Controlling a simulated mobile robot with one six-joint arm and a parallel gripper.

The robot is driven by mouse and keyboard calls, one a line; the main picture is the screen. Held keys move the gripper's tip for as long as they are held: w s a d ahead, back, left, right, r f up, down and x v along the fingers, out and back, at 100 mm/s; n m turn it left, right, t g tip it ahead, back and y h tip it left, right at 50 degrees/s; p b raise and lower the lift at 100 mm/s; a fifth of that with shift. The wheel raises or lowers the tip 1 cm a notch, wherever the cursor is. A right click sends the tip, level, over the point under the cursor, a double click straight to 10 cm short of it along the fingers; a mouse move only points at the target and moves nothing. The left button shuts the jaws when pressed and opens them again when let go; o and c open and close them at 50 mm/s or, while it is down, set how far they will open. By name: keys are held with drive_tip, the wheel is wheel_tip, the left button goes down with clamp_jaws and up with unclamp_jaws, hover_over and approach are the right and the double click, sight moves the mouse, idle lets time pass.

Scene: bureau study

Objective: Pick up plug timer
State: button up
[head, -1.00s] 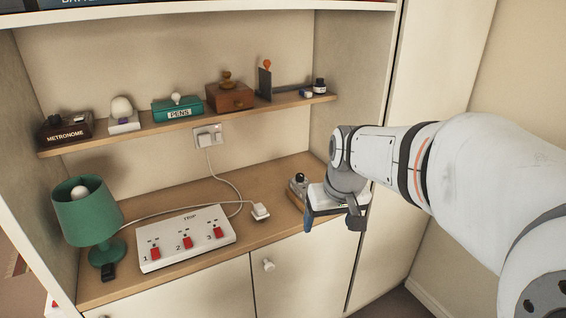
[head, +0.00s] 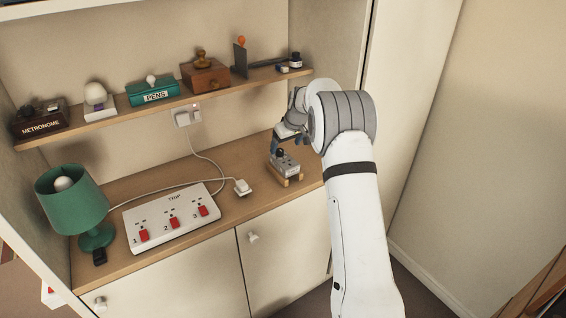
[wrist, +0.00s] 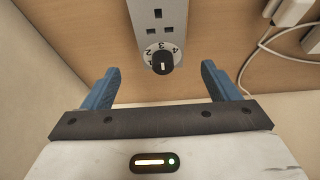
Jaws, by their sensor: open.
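The plug timer (head: 287,163) is a grey block with a dark knob. In the head view it rests on a small wooden stand on the right part of the desk. In the wrist view the plug timer (wrist: 158,22) shows socket holes and a black dial with numbers, at the top centre. My gripper (wrist: 159,70) is open and empty, its two blue fingers to either side below the dial, with no contact visible.
A white power strip (head: 172,218) with red switches lies left of the timer, and a white plug (head: 243,187) with its cable lies between them. A green lamp (head: 75,205) stands at the left. The shelf (head: 160,109) above holds several items. The cabinet's side wall is close on the right.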

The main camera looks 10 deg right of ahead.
sight(282, 152)
drive_tip(key=p+x, duration=0.3)
drive_tip(key=x, duration=0.4)
drive_tip(key=shift+w+a, duration=0.1)
drive_tip(key=shift+a, duration=0.05)
drive_tip(key=shift+c, duration=0.3)
drive_tip(key=c, duration=1.1)
